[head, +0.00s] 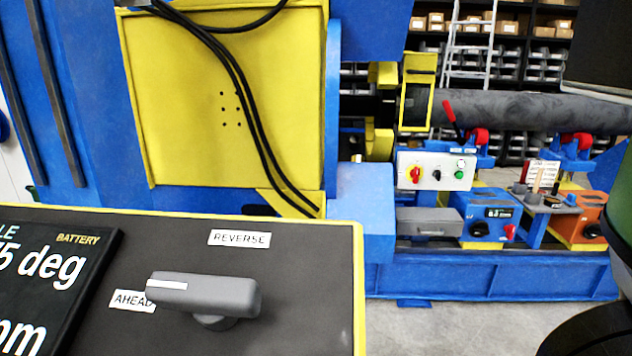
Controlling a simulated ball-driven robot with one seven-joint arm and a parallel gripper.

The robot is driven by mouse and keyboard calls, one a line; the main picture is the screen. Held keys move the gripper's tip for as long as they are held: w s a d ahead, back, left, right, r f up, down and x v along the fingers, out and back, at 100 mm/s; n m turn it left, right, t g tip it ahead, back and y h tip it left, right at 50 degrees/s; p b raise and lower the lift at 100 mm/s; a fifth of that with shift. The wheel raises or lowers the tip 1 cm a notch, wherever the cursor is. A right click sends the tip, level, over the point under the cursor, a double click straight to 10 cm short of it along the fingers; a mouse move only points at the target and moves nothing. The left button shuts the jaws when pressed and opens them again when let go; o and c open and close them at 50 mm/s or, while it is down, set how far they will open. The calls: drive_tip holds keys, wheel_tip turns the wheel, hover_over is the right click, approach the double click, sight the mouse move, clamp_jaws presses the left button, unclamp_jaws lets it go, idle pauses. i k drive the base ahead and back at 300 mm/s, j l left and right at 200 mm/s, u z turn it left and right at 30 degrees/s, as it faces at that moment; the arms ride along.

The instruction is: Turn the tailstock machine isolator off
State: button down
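A red rotary switch on a yellow plate (415,174), which looks like an isolator, is on the left of a light grey control box (434,170) in the head view. The box stands on the blue machine bed in the right half of the picture. The red switch is small here, and I cannot read its set position or any marking. A black knob (436,174) and a green button (459,174) sit to its right on the same face. My gripper is not in view.
A dark panel (310,290) with a grey handle (205,294), AHEAD and REVERSE labels and a display (50,280) fills the near left. A blue box with a dark face (490,215) and an orange unit (590,218) stand on the blue bed (480,275). Grey floor shows in front.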

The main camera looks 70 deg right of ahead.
sight(415, 172)
drive_tip(key=z, duration=2.25)
